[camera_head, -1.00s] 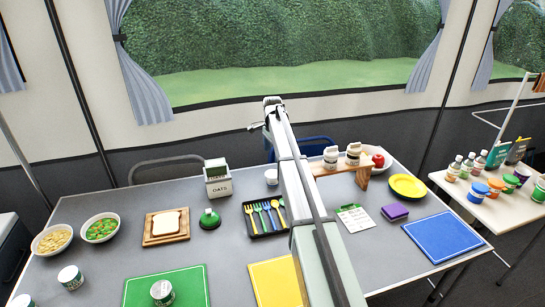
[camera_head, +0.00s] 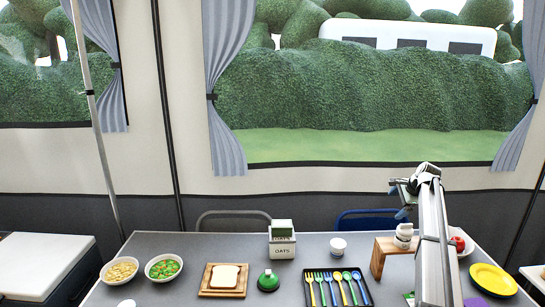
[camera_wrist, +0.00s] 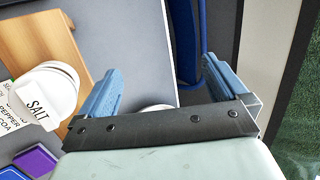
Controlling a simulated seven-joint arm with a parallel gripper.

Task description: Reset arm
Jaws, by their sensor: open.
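My gripper (camera_head: 403,190) is raised above the far right part of the table in the head view, in front of the dark wall below the window. In the wrist view my gripper (camera_wrist: 162,88) has its two blue fingers wide apart, with nothing held between them. The grey table (camera_head: 180,243) lies below. A white salt shaker (camera_wrist: 40,100) and a wooden shelf (camera_wrist: 35,38) show to the left of the fingers in the wrist view. A white round thing is partly hidden behind the gripper's dark bar.
The wooden shelf (camera_head: 378,262) and a yellow plate (camera_head: 493,279) are near my arm. An oats box (camera_head: 282,240), white cup (camera_head: 338,247), cutlery tray (camera_head: 338,300), bread board (camera_head: 223,281) and two bowls (camera_head: 121,270) stand leftward. A blue chair (camera_head: 365,220) is behind the table.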

